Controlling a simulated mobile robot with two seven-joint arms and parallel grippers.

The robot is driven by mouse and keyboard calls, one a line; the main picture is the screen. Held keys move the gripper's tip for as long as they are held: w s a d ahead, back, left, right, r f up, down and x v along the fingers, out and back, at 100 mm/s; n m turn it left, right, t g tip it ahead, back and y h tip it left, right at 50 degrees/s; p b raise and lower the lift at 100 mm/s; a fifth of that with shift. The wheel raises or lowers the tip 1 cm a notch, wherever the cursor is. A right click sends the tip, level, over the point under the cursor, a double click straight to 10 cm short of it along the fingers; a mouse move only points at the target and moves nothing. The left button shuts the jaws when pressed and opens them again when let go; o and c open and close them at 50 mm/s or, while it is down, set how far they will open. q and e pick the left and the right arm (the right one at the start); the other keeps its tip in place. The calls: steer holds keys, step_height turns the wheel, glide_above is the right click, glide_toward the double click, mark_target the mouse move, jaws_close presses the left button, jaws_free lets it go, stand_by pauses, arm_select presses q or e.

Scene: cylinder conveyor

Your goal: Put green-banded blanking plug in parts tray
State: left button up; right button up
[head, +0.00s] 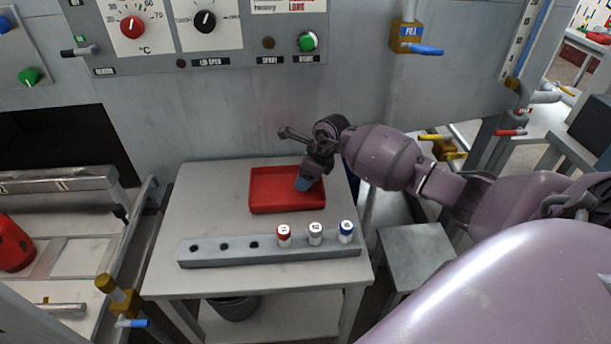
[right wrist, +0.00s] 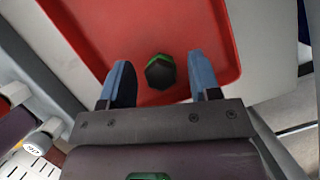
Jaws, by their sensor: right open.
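The green-banded blanking plug (right wrist: 160,71) shows in the right wrist view as a dark end with a green rim, over the red floor of the parts tray. My right gripper (right wrist: 163,80) is open, with its two blue fingers apart on either side of the plug and a gap at each side. I cannot tell whether the plug rests on the tray floor. In the head view my right gripper (head: 303,184) points down into the red parts tray (head: 262,206) and hides the plug. My left gripper is not in view.
A grey rack (head: 215,258) in front of the tray holds a red-banded cylinder (head: 284,236), a grey-white one (head: 315,234) and a blue-banded one (head: 346,232); its left holes are empty. A control panel (head: 240,30) stands behind. The table (head: 205,190) is clear left of the tray.

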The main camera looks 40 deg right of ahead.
steer(key=p+v, duration=0.1)
steer(key=v, duration=1.1)
